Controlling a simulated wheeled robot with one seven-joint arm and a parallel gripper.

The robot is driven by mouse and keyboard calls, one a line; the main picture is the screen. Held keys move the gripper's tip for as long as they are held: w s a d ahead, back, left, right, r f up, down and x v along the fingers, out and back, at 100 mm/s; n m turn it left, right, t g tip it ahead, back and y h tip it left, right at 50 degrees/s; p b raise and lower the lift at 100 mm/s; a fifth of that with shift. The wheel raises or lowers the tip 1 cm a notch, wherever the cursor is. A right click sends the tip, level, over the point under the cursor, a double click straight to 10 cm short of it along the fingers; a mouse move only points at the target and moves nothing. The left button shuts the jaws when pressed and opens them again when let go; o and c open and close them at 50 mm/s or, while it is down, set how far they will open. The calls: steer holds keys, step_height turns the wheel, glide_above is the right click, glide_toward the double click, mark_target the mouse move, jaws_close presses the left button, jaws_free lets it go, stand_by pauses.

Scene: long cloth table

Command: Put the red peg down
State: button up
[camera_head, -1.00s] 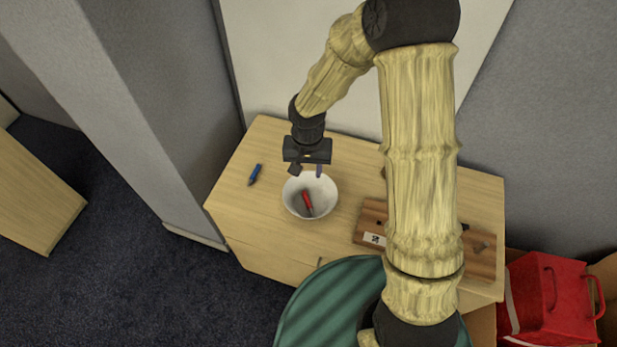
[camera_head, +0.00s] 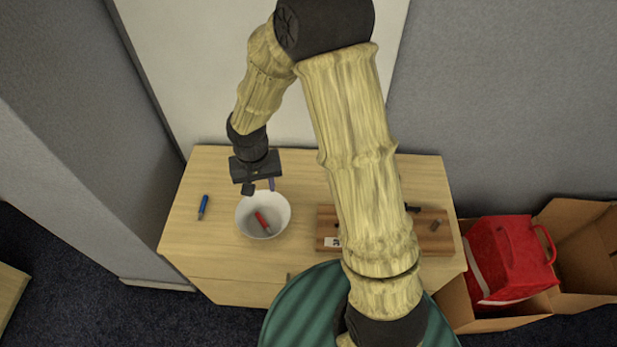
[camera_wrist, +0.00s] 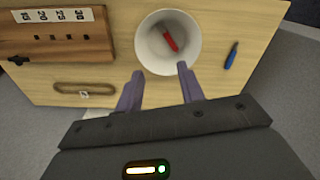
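The red peg (camera_head: 262,222) lies in the white bowl (camera_head: 284,213) on the wooden table; the wrist view shows the peg (camera_wrist: 171,41) tilted inside the bowl (camera_wrist: 142,40). My gripper (camera_head: 260,188) is above the table, at the bowl's far edge in the head view. In the wrist view my gripper (camera_wrist: 158,84) has its two purple fingers spread wide with nothing between them. The fingers do not touch the peg.
A wooden block with holes and number labels (camera_head: 327,226) lies to the right. A red bag (camera_head: 508,258) sits in a cardboard box beside the table. Clear tabletop surrounds the bowl.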

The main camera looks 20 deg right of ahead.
steer(key=s+d+r+n+t, duration=0.1)
steer(key=s+d+r+t, duration=0.1)
steer(key=s+d+r, duration=0.7)
steer(key=d+r, duration=0.1)
steer(key=d, duration=0.2)
steer(key=shift+d, duration=0.35)
